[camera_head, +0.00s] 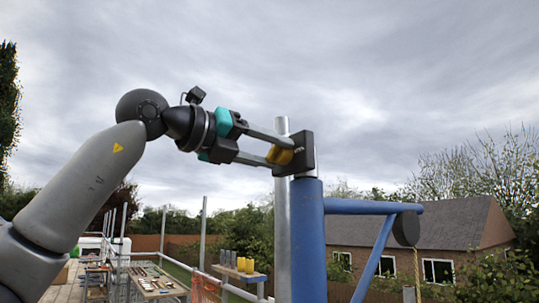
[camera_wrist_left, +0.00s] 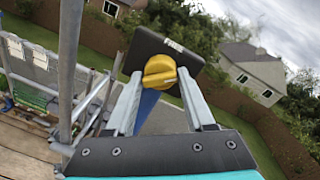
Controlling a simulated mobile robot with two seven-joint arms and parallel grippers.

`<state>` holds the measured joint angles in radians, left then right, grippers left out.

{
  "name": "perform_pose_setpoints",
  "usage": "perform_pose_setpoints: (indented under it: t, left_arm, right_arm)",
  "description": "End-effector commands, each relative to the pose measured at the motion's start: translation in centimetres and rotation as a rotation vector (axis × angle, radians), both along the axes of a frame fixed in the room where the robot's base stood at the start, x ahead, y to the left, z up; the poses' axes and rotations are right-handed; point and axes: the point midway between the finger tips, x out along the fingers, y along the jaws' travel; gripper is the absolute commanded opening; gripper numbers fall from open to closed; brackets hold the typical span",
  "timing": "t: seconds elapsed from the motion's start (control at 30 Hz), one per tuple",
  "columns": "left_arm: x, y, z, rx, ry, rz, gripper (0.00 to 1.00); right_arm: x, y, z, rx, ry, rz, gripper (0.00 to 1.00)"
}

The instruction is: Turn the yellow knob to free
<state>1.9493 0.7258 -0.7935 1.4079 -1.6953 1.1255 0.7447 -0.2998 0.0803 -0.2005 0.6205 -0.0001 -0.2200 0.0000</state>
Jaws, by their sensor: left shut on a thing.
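The yellow knob (camera_head: 279,156) sits on the face of a dark box (camera_head: 304,157) on top of a blue post (camera_head: 308,240). It also shows in the left wrist view (camera_wrist_left: 158,68), round with a raised grip bar. My left gripper (camera_head: 284,147) reaches in from the left, its two grey fingers on either side of the knob and shut on it. My right gripper is not in view.
A blue arm with a dark wheel (camera_head: 406,228) and a hanging rope extends right from the post. A grey metal pole (camera_head: 283,220) stands close behind it. Scaffold rails, a workbench (camera_head: 157,283) and yellow and grey cylinders (camera_head: 245,265) lie lower left.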

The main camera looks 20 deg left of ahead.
Motion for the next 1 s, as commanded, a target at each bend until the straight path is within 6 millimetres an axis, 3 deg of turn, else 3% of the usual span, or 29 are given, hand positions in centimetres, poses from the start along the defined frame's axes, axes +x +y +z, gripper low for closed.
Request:
perform_pose_setpoints:
  t: [0.6,1.0]
  left_arm:
    - [-0.10,0.10,0.54,-0.457,0.343,-0.001,0.00]
    - [-0.08,0.24,0.71,-0.651,0.490,-0.001,0.00]
  right_arm:
    - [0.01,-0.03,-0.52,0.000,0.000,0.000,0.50]
    - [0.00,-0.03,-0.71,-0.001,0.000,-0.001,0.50]
